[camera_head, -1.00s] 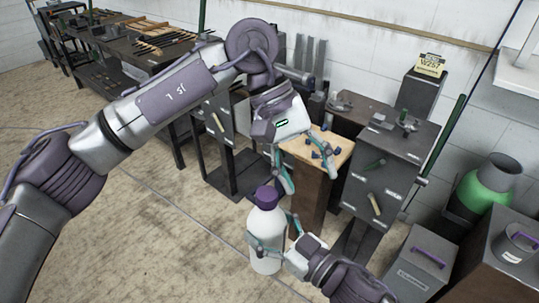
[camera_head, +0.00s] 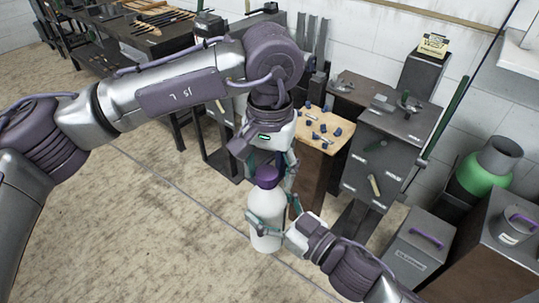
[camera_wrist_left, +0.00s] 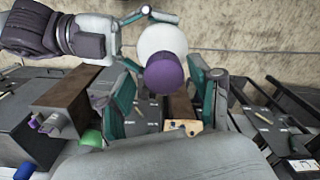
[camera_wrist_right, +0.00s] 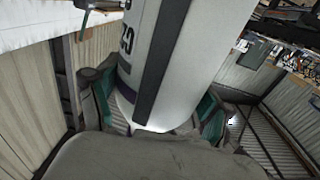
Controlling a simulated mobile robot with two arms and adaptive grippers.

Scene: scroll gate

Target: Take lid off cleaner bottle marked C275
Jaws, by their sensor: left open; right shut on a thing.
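The cleaner bottle (camera_head: 266,218) is white and stands upright in the head view, with a purple lid (camera_head: 267,177) on top. My right gripper (camera_head: 268,222) is shut on the bottle's body from the right. My left gripper (camera_head: 272,168) points down over the lid, with its fingers open on either side. In the left wrist view, the lid (camera_wrist_left: 164,73) shows between the open fingers, with the white bottle (camera_wrist_left: 160,38) beyond. In the right wrist view, a white body (camera_wrist_right: 195,60) with dark stripes fills the space between the fingers. The mark C275 is not readable.
A wooden-topped stand (camera_head: 326,128) with small blue pieces is behind the bottle. A dark cabinet (camera_head: 385,160), a green container (camera_head: 482,180) and a grey box with a purple handle (camera_head: 418,245) stand at the right. The floor (camera_head: 130,220) left of the bottle is clear.

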